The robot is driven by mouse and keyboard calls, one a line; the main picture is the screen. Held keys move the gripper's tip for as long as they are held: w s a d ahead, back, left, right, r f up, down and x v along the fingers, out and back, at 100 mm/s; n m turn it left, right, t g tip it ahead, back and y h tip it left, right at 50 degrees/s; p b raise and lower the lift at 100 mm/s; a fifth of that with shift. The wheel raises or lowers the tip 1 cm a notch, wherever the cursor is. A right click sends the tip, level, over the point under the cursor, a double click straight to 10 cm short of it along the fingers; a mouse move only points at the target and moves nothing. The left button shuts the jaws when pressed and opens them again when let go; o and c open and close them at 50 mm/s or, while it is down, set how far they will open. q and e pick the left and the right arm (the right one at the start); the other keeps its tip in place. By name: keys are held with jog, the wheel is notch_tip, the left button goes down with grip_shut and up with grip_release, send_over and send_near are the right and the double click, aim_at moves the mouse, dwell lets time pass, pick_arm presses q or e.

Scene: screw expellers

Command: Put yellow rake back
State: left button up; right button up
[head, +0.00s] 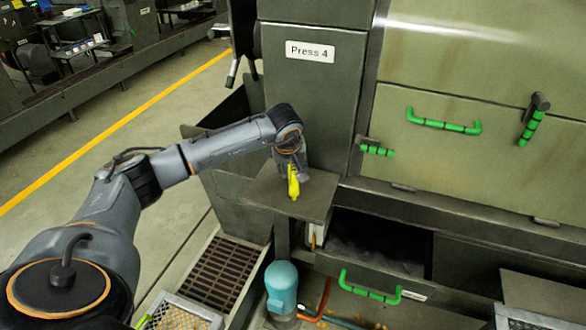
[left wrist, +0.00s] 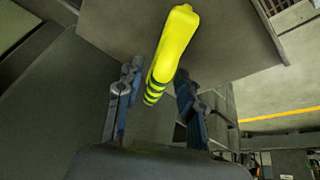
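The yellow rake's handle (head: 293,182) shows at my left gripper (head: 290,165), over a small grey ledge (head: 262,193) on the front of the press. In the left wrist view the bright yellow handle (left wrist: 174,45), with dark bands, runs between the two blue-grey fingers of the left gripper (left wrist: 158,78). The fingers stand apart, with a visible gap between the left finger and the handle. The right finger looks close to the handle; I cannot tell whether it touches. The rake's head is not visible. My right gripper is not in view.
The press (head: 318,90) bears a "Press 4" sign and several green handles. An open drawer (head: 370,262) is below right of the ledge. A teal motor-like cylinder (head: 281,286) and a floor grate (head: 219,268) lie below. Open floor is at the left.

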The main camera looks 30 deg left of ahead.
pick_arm(q)
jog(key=shift+r, duration=0.1)
jog(key=shift+r, duration=0.2)
jog(key=b+v, duration=0.2)
jog(key=v, duration=0.9)
jog(key=shift+s+r+b, duration=0.25)
jog(key=shift+r+b, duration=0.05)
jog(key=shift+d, duration=0.1)
